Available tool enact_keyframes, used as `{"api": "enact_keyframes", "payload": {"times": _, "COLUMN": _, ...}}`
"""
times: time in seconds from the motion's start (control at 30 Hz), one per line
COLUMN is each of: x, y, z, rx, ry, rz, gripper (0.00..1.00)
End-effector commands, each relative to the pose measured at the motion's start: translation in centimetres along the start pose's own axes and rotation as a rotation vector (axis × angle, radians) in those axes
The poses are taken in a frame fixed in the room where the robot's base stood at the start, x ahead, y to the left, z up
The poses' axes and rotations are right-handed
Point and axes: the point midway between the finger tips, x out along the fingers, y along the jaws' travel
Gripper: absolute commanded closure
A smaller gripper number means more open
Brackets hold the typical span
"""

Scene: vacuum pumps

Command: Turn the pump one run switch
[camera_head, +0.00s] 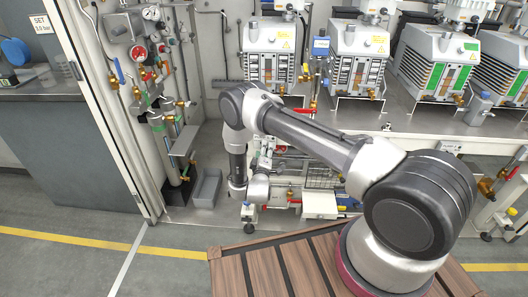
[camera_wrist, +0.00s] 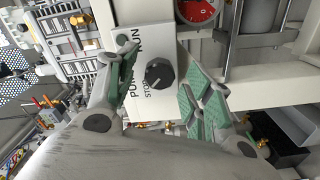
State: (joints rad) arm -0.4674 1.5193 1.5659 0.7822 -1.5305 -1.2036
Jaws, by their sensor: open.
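The pump one run switch is a black rotary knob (camera_wrist: 159,73) on a white label plate (camera_wrist: 146,104) in the wrist view. The lettering around it is turned sideways, with "RUN" at the upper left and "STOP" beside the knob's lower left. I cannot tell clearly which mark the knob points at. My gripper (camera_wrist: 160,66) is open, with one green-padded finger left of the knob and the other to its right. The knob shows between them, and no contact is visible. In the head view my arm reaches down to the low front of the rack, and the switch cannot be made out.
A black bin (camera_wrist: 272,145) and brass fittings lie at the right. In the head view, several pumps (camera_head: 357,52) stand on the shelf, and a grey bin (camera_head: 206,188) is left of my wrist.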

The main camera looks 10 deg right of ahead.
Motion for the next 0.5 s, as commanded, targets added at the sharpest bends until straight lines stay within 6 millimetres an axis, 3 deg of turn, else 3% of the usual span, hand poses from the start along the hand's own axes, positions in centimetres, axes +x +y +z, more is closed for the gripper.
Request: {"api": "enact_keyframes", "payload": {"times": 0.5, "x": -1.5, "y": 0.0, "z": 0.0, "rx": 0.001, "ry": 0.0, "rz": 0.0, "gripper": 0.49}}
